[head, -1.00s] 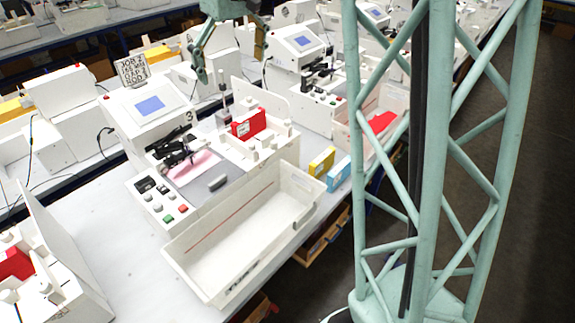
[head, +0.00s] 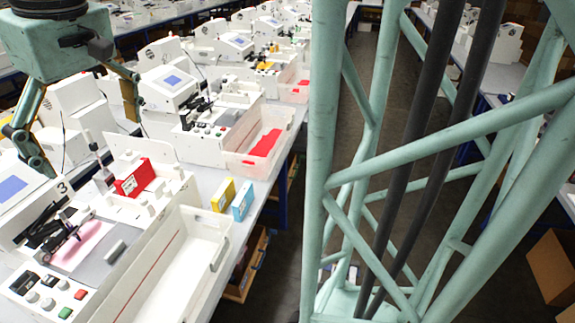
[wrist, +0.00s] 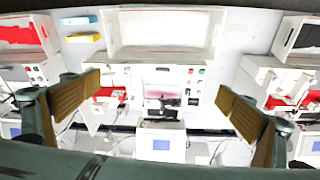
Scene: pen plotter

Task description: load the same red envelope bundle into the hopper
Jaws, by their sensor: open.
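A red bundle (head: 136,178) with a small pale label stands tilted in the white feeder part of plotter station 3, among white knobs and posts. The wrist view shows red (wrist: 104,93) there, partly hidden behind a gripper finger. I cannot tell whether this feeder part is the hopper. My gripper (head: 88,143) is open, high above the machine at the upper left of the head view. In the wrist view its tan-padded fingers (wrist: 158,90) are spread wide with nothing between them.
An empty white tray (head: 172,262) sits in front of the station. Yellow (head: 223,194) and blue (head: 243,201) boxes stand beside it at the table edge. A pink sheet (head: 82,245) lies on the plotter bed. A neighbouring tray (head: 240,160) holds red envelopes.

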